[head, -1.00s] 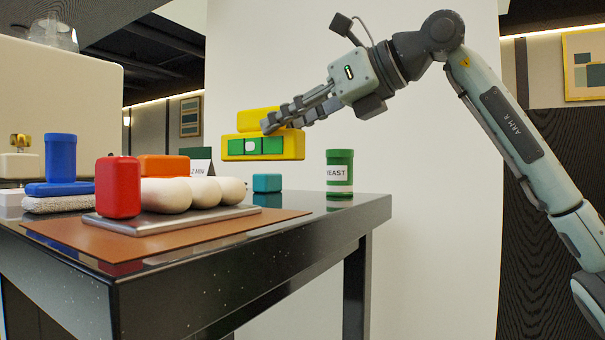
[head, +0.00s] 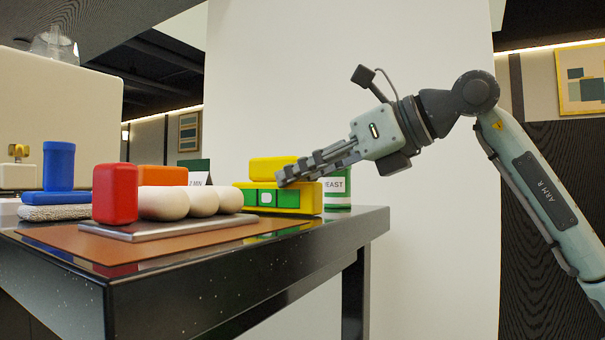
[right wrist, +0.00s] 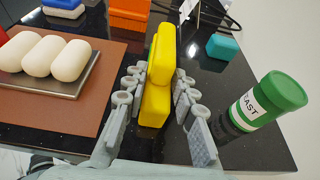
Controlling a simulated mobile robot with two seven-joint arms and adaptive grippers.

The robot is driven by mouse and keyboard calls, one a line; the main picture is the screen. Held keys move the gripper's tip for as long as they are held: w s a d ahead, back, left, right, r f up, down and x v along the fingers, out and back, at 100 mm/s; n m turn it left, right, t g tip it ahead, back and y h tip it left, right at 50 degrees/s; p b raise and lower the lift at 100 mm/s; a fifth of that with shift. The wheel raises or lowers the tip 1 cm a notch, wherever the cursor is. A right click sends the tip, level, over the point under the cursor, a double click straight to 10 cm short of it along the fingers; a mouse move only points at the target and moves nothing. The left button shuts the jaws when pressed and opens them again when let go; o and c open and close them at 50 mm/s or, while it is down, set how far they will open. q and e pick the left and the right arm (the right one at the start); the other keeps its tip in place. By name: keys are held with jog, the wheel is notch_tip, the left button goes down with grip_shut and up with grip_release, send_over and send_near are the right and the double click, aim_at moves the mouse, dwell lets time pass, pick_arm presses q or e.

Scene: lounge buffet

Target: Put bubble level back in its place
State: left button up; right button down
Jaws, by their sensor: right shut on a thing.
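The bubble level is a yellow block with green windows (head: 310,197) and a narrower yellow upper part. In the head view it is low at the black table's right end, and I cannot tell if it touches the top. My right gripper (head: 283,178) is shut on it from the right. In the right wrist view the level (right wrist: 155,106) stands between the two fingers of the gripper (right wrist: 158,125). My left gripper is not in view.
A green yeast jar (right wrist: 266,101) stands close right of the gripper, partly hidden in the head view. A teal block (right wrist: 222,46) is behind. A brown mat (head: 95,252) bears a metal tray (head: 180,228) with white rolls and a red block (head: 115,193). Black table (head: 330,240) shows bare in front.

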jog(key=c, duration=1.2)
grip_release()
jog(key=shift+v, duration=0.8)
jog(key=v, duration=1)
jog(key=shift+s+d+r, duration=0.1)
jog(key=shift+d+r, duration=0.05)
jog(key=shift+d, duration=0.05)
